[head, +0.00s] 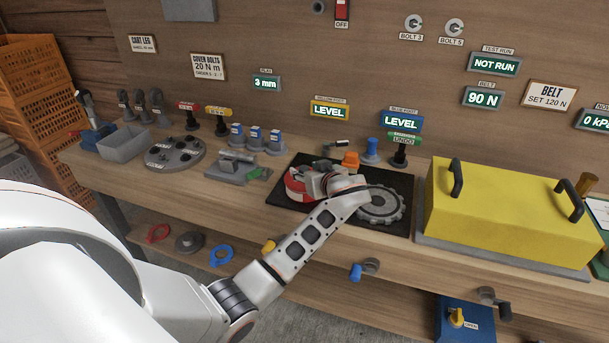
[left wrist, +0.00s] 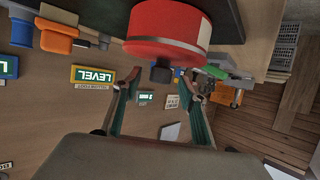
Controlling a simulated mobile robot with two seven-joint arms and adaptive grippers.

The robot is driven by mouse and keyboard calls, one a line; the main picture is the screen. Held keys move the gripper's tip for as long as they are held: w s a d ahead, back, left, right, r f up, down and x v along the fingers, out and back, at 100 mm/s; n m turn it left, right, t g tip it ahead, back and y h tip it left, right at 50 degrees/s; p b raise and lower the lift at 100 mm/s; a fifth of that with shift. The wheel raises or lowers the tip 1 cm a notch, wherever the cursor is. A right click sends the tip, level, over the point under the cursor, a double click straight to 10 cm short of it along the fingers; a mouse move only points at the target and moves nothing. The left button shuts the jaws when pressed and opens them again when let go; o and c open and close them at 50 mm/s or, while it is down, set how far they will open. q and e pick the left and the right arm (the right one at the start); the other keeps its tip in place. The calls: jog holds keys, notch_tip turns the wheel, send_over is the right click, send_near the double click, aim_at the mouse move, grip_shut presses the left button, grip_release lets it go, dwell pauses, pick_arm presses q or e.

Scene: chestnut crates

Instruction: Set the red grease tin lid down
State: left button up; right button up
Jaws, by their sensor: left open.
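The red grease tin (head: 294,188) stands on the black mat (head: 290,204), partly hidden by my left gripper (head: 312,182). In the left wrist view, which is turned over, the red tin (left wrist: 170,22) has a pale label and a dark round knob (left wrist: 160,73) on its top face. My right gripper is not in view.
A toothed grey disc (head: 380,205) lies on the mat to the right, beside a large yellow cover (head: 510,212). An orange block (head: 351,159) and a blue foot (head: 371,150) stand behind. A grey clamp (head: 237,170) stands left. The bench front strip is mostly clear.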

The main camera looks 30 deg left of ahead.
pick_arm(q)
jog(key=shift+x, duration=1.05)
grip_shut()
